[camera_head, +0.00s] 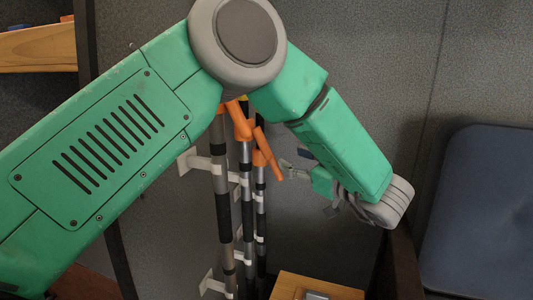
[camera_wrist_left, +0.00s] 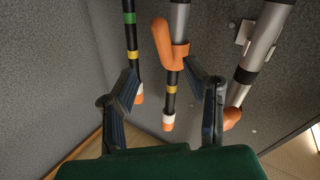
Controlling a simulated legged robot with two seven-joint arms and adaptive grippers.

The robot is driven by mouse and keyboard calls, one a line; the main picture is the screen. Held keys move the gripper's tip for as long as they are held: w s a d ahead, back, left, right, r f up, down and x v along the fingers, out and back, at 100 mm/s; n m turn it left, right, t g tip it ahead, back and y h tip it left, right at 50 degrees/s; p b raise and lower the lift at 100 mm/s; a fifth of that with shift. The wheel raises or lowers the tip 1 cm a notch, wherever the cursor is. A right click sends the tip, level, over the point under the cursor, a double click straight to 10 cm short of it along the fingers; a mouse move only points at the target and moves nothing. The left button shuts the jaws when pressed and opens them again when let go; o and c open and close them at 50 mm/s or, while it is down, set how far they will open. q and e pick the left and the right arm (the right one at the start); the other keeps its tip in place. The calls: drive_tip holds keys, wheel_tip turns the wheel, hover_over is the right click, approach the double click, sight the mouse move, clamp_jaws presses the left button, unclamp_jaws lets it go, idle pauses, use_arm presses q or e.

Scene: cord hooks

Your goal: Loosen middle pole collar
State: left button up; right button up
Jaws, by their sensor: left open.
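Three grey-and-black poles hang on the wall in the head view; the middle pole (camera_head: 246,205) stands between the other two. Orange parts (camera_head: 239,122) show near their tops, partly behind my left arm. In the left wrist view, the middle pole carries an orange collar (camera_wrist_left: 180,52) with a thick orange lever (camera_wrist_left: 162,42) on its left side. My left gripper (camera_head: 303,182) is right of the poles, open and empty. In the left wrist view its spread fingers (camera_wrist_left: 162,74) frame the middle pole, with the collar ahead between them. I see no contact. My right gripper is out of view.
White wall brackets (camera_head: 215,284) hold the poles. A wooden box or stand (camera_head: 310,287) is below them, and a dark blue chair back (camera_head: 480,210) is at the right. In the left wrist view the outer poles (camera_wrist_left: 132,45) flank the gripper closely.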

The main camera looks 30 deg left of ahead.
sight(267, 148)
use_arm(q)
drive_tip(key=x, duration=0.3)
drive_tip(key=b+x, duration=0.1)
drive_tip(key=x, duration=0.3)
drive_tip(key=b+x, duration=0.1)
drive_tip(key=x, duration=0.3)
drive_tip(key=shift+s+a+f, duration=0.2)
drive_tip(key=shift+a+f, duration=0.1)
drive_tip(key=shift+f, duration=0.1)
drive_tip(key=shift+d+r, duration=0.2)
drive_tip(key=shift+d, duration=0.3)
drive_tip(key=shift+d+r, duration=0.2)
drive_tip(key=shift+d, duration=0.4)
drive_tip(key=shift+c, duration=1.3)
clamp_jaws()
drive_tip(key=shift+s+a, duration=0.1)
drive_tip(key=shift+a, duration=0.4)
drive_tip(key=shift+a+f, duration=0.2)
drive_tip(key=shift+a, duration=0.1)
drive_tip(key=shift+d, duration=0.1)
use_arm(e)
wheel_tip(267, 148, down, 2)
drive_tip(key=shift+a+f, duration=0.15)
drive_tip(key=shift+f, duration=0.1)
